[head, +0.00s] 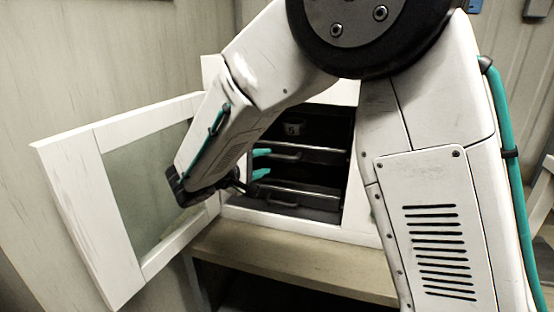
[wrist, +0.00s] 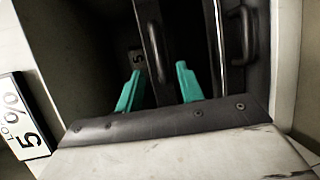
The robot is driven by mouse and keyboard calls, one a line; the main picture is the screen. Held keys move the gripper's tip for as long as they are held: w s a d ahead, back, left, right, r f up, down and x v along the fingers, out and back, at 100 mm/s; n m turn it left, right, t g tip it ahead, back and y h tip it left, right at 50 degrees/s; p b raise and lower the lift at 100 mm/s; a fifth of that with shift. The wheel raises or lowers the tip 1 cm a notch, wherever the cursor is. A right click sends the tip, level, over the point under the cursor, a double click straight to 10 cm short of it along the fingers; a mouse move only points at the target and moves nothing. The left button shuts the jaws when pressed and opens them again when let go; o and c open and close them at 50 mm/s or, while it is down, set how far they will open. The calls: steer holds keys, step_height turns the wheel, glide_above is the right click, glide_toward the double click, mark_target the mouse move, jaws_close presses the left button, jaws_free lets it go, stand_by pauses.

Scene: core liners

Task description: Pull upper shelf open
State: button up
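The upper shelf (head: 320,158) is a dark tray inside the white cabinet, with a light front edge and a dark bar handle (head: 284,156). It looks pushed in. My gripper (head: 263,163) is at the left of the cabinet opening, its teal fingers open and one above the other. In the wrist view my gripper (wrist: 160,84) has its fingers apart, with the upper handle (wrist: 156,45) lying between and beyond them. I cannot tell whether the fingers touch it. The lower shelf's handle (wrist: 244,35) is to the right in the wrist view.
The cabinet's glass-paned door (head: 118,245) stands open at the left, close beside my forearm. A lower shelf (head: 310,202) is under the upper one. A dark item marked 5 (head: 293,128) sits above. A wooden ledge (head: 290,262) runs below the cabinet.

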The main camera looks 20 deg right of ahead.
mark_target(278, 158)
steer(key=x, duration=0.6)
jaws_close()
